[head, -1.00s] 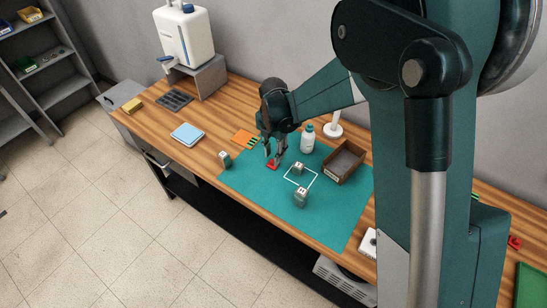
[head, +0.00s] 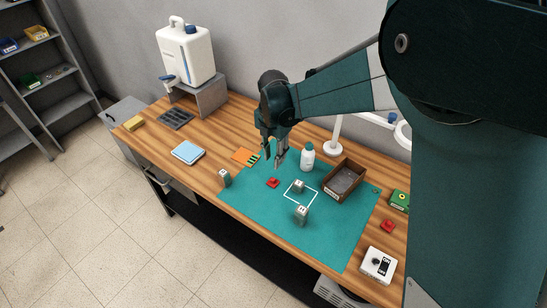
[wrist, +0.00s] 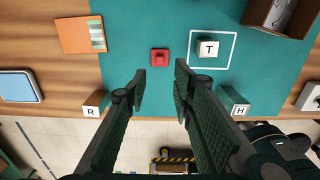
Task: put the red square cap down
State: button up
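The red square cap (head: 273,183) lies on the teal mat (head: 330,240), left of the white square outline. It also shows in the wrist view (wrist: 160,56), flat on the mat and apart from the fingers. My gripper (head: 273,163) is open and empty above the mat, over the cap's far side in the head view. In the wrist view my gripper (wrist: 160,78) shows its two fingers spread with nothing between them.
A block marked T (wrist: 208,48) sits inside the white outline. Blocks marked R (wrist: 95,104) and H (wrist: 236,104) stand near the mat's front edge. A white bottle (head: 307,157) and a brown tray (head: 362,171) stand behind. Another red piece (head: 388,226) lies at right.

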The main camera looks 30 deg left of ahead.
dwell(0.8)
jog(key=w+d+r+m+t, duration=0.1)
jog(key=d+r+m, duration=0.5)
jog(key=d, duration=0.5)
jog(key=w+d+r+m+t+y, duration=0.1)
jog(key=d+r+m, duration=0.45)
jog(key=d, duration=0.65)
jog(key=w+d+r+m+t, duration=0.1)
jog(key=d+r+m, duration=0.5)
jog(key=d, duration=0.5)
jog(key=s+d+m+t, duration=0.1)
jog(key=s+d+m, duration=0.4)
jog(key=d, duration=0.4)
jog(key=s+d+r+m+t, duration=0.1)
jog(key=s+d+m, duration=0.4)
jog(key=d+m, duration=0.2)
jog(key=s+d+m+t+h, duration=0.1)
jog(key=s+d+m, duration=0.4)
jog(key=d, duration=0.7)
jog(key=shift+s+r+m+t, duration=0.35)
jog(key=shift+m+t, duration=0.25)
jog(key=shift+m, duration=0.15)
jog(key=shift+o, duration=0.5)
jog(key=shift+w+a, duration=0.1)
jog(key=shift+w, duration=0.1)
